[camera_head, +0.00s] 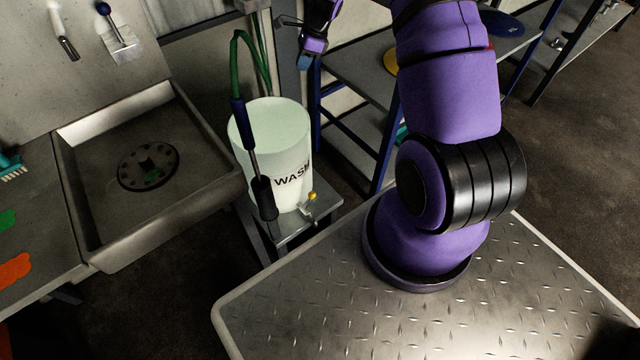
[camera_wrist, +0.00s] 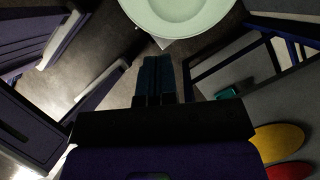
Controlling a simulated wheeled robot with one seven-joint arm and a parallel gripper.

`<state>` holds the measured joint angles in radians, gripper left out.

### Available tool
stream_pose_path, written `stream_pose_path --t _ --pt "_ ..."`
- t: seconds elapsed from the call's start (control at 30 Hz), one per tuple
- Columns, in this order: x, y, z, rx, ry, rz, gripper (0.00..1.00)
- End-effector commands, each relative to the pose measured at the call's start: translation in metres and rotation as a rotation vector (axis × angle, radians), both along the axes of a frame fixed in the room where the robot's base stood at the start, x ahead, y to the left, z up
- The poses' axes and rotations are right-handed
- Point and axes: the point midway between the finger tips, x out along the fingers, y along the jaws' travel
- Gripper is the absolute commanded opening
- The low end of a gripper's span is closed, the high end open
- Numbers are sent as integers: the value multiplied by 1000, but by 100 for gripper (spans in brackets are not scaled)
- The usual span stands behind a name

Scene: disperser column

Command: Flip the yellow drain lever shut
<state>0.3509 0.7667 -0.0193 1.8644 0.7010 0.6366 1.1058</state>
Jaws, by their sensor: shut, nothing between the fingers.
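The yellow drain lever (camera_head: 312,196) is a small yellow knob on the tap (camera_head: 308,212) low on the front of the white WASH bucket (camera_head: 290,150). It looks raised above the tap, but its exact angle is too small to tell. My gripper (camera_head: 303,62) is above and behind the bucket in the head view, well apart from the lever. In the wrist view my gripper (camera_wrist: 155,60) has its dark teal fingers together and empty, and the bucket (camera_wrist: 180,12) is at the top. The lever does not show in the wrist view.
The bucket stands on a small metal stand (camera_head: 290,228). A dark-handled tool with a green hose (camera_head: 238,60) hangs at its left front. A steel sink (camera_head: 95,225) is left of it. A blue-legged shelf (camera_head: 345,70) stands behind. A gap lies between the sink and my base plate.

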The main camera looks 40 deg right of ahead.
Motion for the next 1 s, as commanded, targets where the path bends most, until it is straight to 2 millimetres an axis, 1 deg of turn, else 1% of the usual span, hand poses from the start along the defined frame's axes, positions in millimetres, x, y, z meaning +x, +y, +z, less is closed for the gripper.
stream_pose_path --t 0.03,0.23,0.47,0.6,0.77,0.8,0.87,0.9,1.0 --pt "0 -6 -20 12 23 -45 0" --pt "0 -24 -85 53 106 -224 0" --pt "-12 -41 -164 93 205 -433 0" --pt "-24 -50 -213 114 268 -559 0" --pt "-42 -57 -267 136 337 -699 0" --pt "-48 -58 -281 140 356 -735 0" --pt "-57 -59 -302 146 382 -790 0" --pt "-63 -60 -316 150 401 -824 0" --pt "-79 -61 -349 160 446 -912 0"
